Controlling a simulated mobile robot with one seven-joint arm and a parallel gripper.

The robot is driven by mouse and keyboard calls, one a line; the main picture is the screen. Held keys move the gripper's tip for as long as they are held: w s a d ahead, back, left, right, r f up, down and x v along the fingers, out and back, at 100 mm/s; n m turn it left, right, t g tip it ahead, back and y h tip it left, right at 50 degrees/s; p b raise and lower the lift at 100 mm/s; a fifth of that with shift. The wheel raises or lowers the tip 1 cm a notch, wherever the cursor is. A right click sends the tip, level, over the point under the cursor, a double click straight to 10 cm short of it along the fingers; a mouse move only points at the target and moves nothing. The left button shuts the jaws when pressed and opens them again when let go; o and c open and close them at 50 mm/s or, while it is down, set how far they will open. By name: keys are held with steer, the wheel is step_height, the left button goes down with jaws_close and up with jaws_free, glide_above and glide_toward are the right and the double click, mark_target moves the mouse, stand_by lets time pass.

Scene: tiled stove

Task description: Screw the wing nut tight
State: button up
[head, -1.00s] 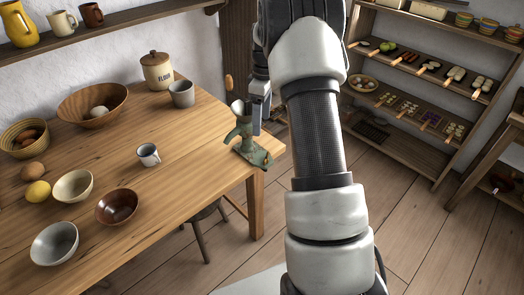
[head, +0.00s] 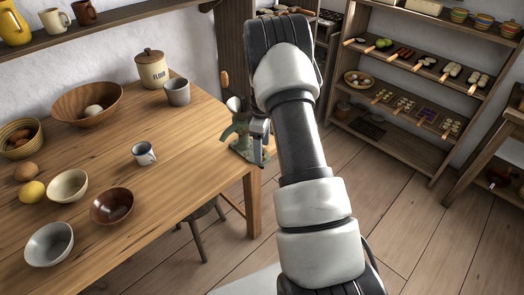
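A green metal hand-cranked grinder (head: 236,130) with a flared top stands at the right corner of the wooden table. A wooden crank handle (head: 224,79) sticks up behind it. My gripper (head: 258,138) is at the grinder's right side, close to its body, and partly covers it. The arm hides much of the gripper, and its fingertips do not show clearly. I cannot make out the wing nut. I cannot tell whether the gripper touches anything.
The table (head: 165,180) holds a flour jar (head: 152,70), a grey cup (head: 177,92), an enamel mug (head: 144,154) and several bowls. A stool (head: 203,215) stands under the table. Shelves with food (head: 420,70) stand at the right. The floor (head: 400,225) between is clear.

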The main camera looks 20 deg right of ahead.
steer(key=shift+f, duration=0.8)
steer(key=c, duration=1.1)
steer(key=shift+o, duration=0.2)
steer(key=shift+m, duration=0.3)
steer(key=m+b, duration=0.1)
steer(key=m, duration=0.4)
steer(key=shift+m+b, duration=0.3)
steer(key=shift+b, duration=0.1)
steer(key=m, duration=0.6)
steer(key=shift+d+b, duration=0.15)
steer(key=shift+b, duration=0.2)
